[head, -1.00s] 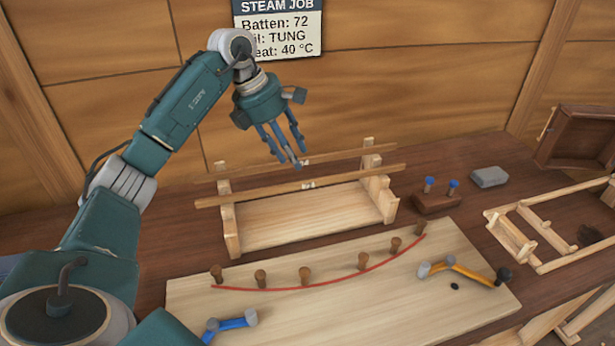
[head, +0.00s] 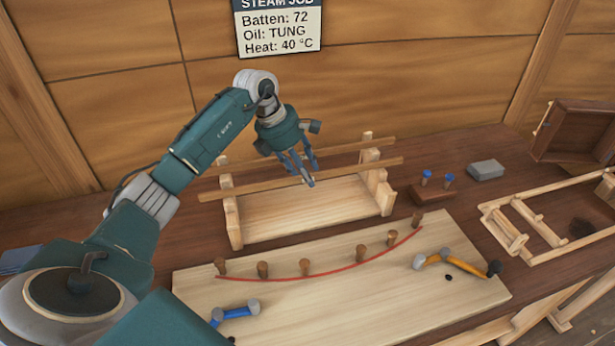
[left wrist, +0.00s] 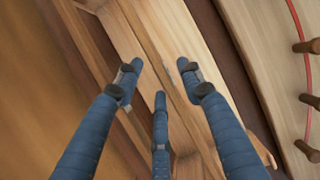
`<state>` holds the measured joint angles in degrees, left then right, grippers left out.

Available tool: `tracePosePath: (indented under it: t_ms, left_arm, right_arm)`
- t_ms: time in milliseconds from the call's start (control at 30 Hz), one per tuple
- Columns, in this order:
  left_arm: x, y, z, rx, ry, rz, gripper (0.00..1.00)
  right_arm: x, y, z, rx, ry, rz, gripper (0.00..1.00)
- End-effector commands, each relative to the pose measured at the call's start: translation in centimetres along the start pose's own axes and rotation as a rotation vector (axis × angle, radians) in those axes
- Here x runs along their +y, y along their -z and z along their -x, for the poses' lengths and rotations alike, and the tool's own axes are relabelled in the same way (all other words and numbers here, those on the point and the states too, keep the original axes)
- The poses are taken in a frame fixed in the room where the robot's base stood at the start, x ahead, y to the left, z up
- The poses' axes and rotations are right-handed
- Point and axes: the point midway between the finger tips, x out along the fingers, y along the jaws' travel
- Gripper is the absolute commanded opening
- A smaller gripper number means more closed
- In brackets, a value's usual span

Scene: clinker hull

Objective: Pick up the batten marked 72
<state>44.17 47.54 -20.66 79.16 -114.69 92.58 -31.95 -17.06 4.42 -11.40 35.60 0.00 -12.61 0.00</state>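Two thin wooden battens lie across the notched posts of a wooden rack (head: 300,213). The front batten (head: 362,168) is nearer to me, and the rear batten (head: 345,150) runs parallel behind it. No number is legible on either, so I cannot tell which is marked 72. My left gripper (head: 309,180) points down at the middle of the front batten, covering part of it in the head view. In the left wrist view its blue fingers (left wrist: 160,70) are spread apart with nothing held. I cannot tell whether the fingertips touch the batten. My right gripper is not in view.
A wall sign (head: 279,25) reads Batten: 72, Oil: TUNG, Heat: 40 °C. In front lies a pale board (head: 340,300) with pegs, a red curved strip (head: 330,272), and blue and orange tools. A grey block (head: 486,170) and wooden frame (head: 540,226) stand right.

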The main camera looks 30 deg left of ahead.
Motion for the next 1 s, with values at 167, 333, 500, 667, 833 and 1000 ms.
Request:
tracePosePath:
  t_ms: [167,333,500,667,833,1000]
  left_arm:
    - [0.0,0.0,0.0,0.000,0.000,0.000,0.03]
    - [0.0,0.0,0.1,-0.001,0.000,0.000,0.00]
    - [0.0,-0.1,0.1,-0.001,-0.001,0.000,0.00]
    - [0.1,-0.5,0.9,-0.004,-0.002,-0.001,0.00]
    - [0.2,-1.5,3.4,-0.006,-0.006,-0.002,0.00]
    - [0.2,-3.5,8.1,-0.008,-0.007,-0.003,0.00]
  right_arm:
    - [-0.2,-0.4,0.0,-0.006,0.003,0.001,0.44]
    - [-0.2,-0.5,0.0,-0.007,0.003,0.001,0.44]
    - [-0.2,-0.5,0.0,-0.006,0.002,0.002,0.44]
    - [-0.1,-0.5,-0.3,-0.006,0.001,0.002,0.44]
    - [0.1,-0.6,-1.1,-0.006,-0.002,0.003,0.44]
    - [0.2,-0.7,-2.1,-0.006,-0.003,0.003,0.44]
